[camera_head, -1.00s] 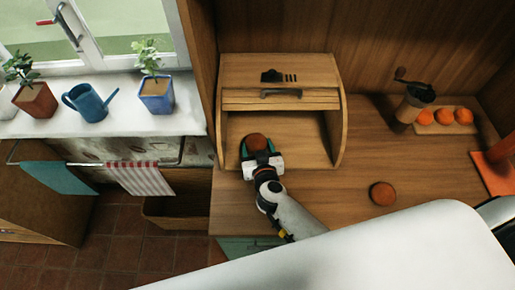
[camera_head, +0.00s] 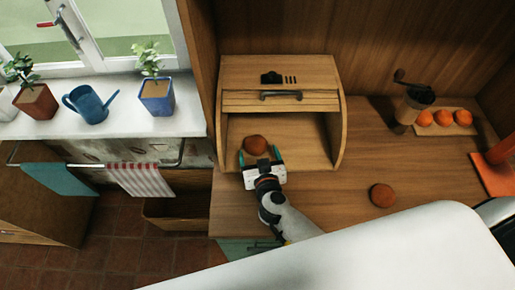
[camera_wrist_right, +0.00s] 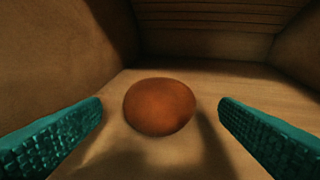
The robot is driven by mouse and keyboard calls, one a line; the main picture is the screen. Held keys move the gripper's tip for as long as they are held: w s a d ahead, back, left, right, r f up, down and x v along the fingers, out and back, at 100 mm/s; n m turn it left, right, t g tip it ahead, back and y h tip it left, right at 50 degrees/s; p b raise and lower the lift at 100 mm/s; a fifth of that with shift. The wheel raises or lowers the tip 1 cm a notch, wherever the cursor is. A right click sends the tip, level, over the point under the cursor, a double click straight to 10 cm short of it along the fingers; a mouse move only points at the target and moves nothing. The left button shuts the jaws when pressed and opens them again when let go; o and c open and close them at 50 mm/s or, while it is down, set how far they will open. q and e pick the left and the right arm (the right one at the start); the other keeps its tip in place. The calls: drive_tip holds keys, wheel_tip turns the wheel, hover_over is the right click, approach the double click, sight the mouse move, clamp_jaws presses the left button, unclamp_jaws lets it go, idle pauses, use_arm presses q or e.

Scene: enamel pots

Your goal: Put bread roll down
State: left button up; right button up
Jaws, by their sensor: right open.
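A round brown bread roll (camera_head: 255,145) lies on the floor of the open wooden bread box (camera_head: 232,125). In the right wrist view the roll (camera_wrist_right: 159,107) sits between the two teal finger pads, with a gap on each side. My right gripper (camera_head: 262,160) is open at the mouth of the box, just in front of the roll and not touching it. A second bread roll (camera_head: 382,194) lies on the wooden counter to the right of the box. My left gripper is not in view.
An orange board (camera_head: 490,178) is at the right edge. A coffee grinder (camera_head: 412,104) and a small board with oranges (camera_head: 444,118) stand at the back right. The counter (camera_head: 345,195) around the second roll is clear. The box's side walls flank my gripper.

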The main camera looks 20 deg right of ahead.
drive_tip(key=v, duration=0.9)
drive_tip(key=shift+r, duration=0.1)
drive_tip(key=shift+s, duration=0.15)
